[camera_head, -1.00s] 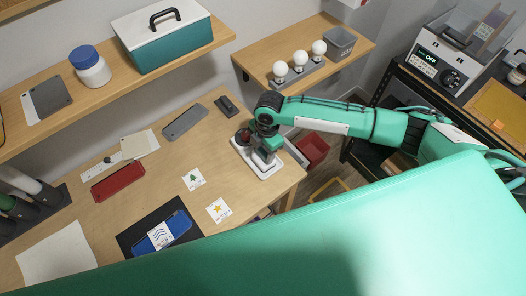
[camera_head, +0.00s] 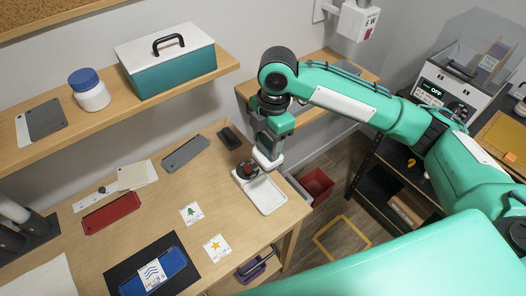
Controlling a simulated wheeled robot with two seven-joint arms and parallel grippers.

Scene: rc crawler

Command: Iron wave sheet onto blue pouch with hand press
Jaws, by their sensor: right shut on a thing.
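The blue pouch (camera_head: 176,261) lies on a black mat (camera_head: 117,277) at the front left of the table. The wave sheet (camera_head: 152,274), white with dark blue wavy lines, lies on top of the pouch. My right gripper (camera_head: 268,148) points down above the white tray at the table's right end. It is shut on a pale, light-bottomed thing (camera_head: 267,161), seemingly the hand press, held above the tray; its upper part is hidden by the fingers. My left gripper is not in view.
The white tray (camera_head: 267,197) has a dark and red round thing (camera_head: 247,170) at its back end. A tree card (camera_head: 191,214) and a star card (camera_head: 216,248) lie between tray and pouch. A red case (camera_head: 111,213) and grey slab (camera_head: 186,154) lie farther back.

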